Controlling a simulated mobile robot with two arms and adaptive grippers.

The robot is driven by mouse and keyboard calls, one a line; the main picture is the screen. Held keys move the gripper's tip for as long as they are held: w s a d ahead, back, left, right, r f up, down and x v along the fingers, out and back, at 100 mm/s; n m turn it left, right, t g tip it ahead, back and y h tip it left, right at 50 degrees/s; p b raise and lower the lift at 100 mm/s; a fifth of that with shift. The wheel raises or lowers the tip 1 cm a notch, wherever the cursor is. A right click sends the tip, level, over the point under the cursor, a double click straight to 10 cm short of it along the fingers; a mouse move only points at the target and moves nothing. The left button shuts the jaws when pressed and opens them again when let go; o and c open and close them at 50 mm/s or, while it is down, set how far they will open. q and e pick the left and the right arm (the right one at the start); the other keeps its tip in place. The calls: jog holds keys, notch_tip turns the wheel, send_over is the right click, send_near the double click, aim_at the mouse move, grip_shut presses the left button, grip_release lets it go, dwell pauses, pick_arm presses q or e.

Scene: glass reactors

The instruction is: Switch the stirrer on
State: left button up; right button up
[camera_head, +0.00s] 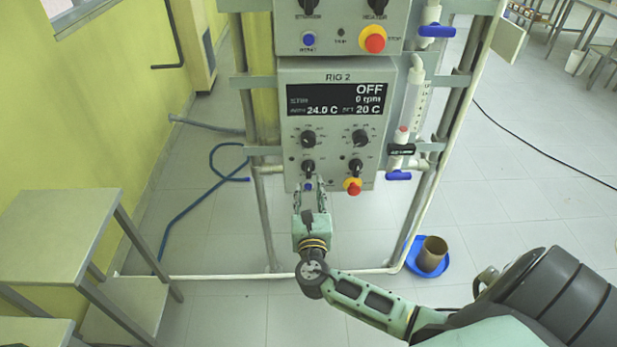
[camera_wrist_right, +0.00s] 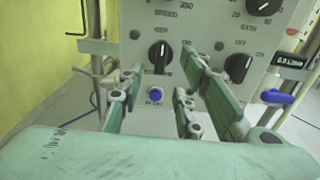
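The rig 2 control box (camera_head: 330,125) hangs on the frame in the head view, its display (camera_head: 335,100) reading OFF, 0 rpm and about 24 C. The black stirrer knob (camera_head: 308,167) is at its lower left; in the wrist view (camera_wrist_right: 160,56) it sits above a blue button (camera_wrist_right: 155,95). I cannot read its setting surely. My right gripper (camera_head: 309,188) is below and in front of it. In the wrist view its fingers (camera_wrist_right: 162,70) are spread, left and right of the knob, with nothing held. Contact cannot be told. My left gripper is not in view.
The heater knob (camera_wrist_right: 238,68) is close to the right finger. Another control box (camera_head: 340,30) hangs above. A valve with a blue handle (camera_head: 398,176) stands to the right.

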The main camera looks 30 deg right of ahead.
aim_at(309, 174)
jog(key=x, duration=0.6)
jog(key=shift+f+p, duration=0.1)
jog(key=shift+p, duration=0.2)
grip_shut()
